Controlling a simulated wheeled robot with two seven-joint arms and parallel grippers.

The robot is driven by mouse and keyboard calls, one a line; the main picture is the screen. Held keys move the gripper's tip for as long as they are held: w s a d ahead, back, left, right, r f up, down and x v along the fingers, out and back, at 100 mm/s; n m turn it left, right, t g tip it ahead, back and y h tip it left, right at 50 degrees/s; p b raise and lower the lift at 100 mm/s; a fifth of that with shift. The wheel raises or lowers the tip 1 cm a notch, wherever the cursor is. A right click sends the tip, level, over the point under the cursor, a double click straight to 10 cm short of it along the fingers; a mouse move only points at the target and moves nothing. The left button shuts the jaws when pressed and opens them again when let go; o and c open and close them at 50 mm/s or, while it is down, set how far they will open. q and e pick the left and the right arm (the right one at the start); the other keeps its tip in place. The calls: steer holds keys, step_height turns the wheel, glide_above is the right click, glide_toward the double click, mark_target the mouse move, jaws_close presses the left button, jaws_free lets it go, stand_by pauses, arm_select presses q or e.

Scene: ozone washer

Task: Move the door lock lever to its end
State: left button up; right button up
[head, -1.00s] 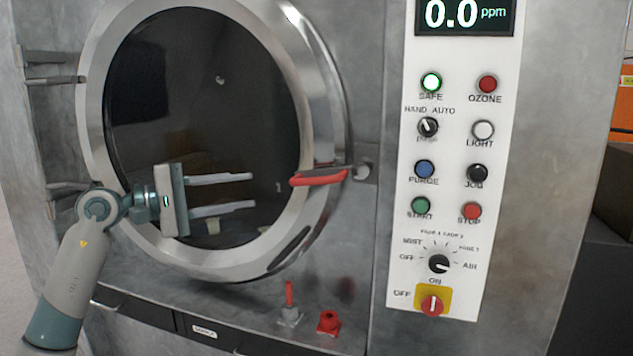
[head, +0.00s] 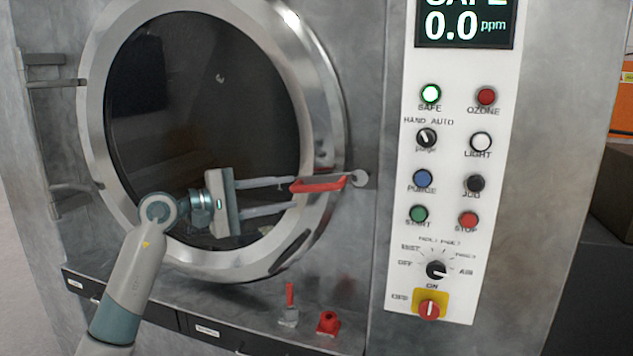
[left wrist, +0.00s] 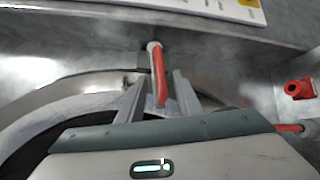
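The door lock lever has a red handle (head: 318,185) and sits at the right edge of the round door (head: 325,125), pointing left from its pivot in the head view. My left gripper (head: 290,197) is open, its two fingers reaching right toward the lever. In the left wrist view the red lever (left wrist: 159,75) lies between the two spread fingers of my left gripper (left wrist: 160,90). I cannot tell whether either finger touches it. My right gripper is not in view.
A control panel (head: 450,215) with buttons and knobs is right of the door. The door hinges (head: 55,70) are at the left.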

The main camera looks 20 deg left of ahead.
mark_target(311, 188)
arm_select(q)
steer(key=p+x, duration=0.3)
steer(key=x, duration=0.4)
steer(key=shift+r, duration=0.15)
steer(key=shift+x, duration=0.8)
jaws_close()
